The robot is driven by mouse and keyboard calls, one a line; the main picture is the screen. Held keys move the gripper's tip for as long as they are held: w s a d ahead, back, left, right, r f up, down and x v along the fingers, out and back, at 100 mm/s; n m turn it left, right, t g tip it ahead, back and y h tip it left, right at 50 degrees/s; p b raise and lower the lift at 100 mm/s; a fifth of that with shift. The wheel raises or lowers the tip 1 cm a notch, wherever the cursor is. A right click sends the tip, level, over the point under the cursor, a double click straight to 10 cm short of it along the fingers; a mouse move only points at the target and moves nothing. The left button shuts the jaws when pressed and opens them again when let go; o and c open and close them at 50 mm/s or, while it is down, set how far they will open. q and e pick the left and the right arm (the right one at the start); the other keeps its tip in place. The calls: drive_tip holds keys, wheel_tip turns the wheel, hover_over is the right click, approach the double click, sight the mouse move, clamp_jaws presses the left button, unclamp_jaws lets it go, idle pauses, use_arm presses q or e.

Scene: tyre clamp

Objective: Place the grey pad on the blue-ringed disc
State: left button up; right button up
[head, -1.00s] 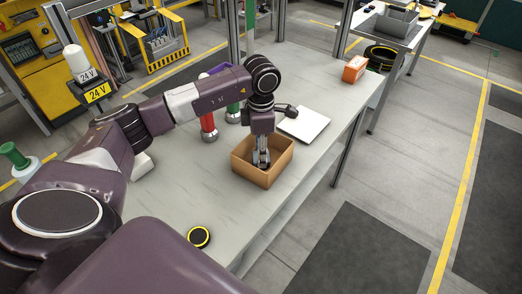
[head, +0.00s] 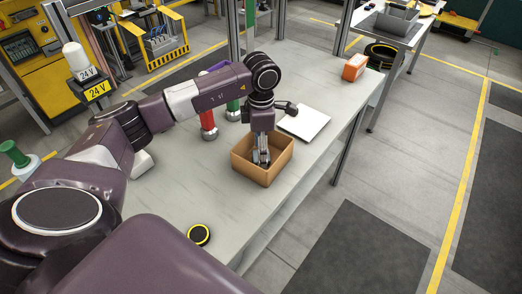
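My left gripper (head: 262,157) points down into an open brown box (head: 281,165) on the table. Its fingertips are low inside the box, and I cannot tell whether they are open or hold anything. A black disc with a yellow ring (head: 199,235) lies flat near the table's front edge. I see no disc with a blue ring. No thing I can be sure is the grey pad shows; the inside of the box is partly hidden by the gripper. My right gripper is not in view.
A pale square plate (head: 305,123) lies behind the box on the grey table (head: 185,195). A red cylinder (head: 208,124) and a green one (head: 233,113) stand beyond my arm. An orange box (head: 354,67) sits at the far right end. The tabletop between disc and box is clear.

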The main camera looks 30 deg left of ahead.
use_arm(q)
wheel_tip(320, 180, up, 12)
drive_tip(key=b, duration=0.2)
drive_tip(key=shift+f+b, duration=0.15)
drive_tip(key=shift+b, duration=0.25)
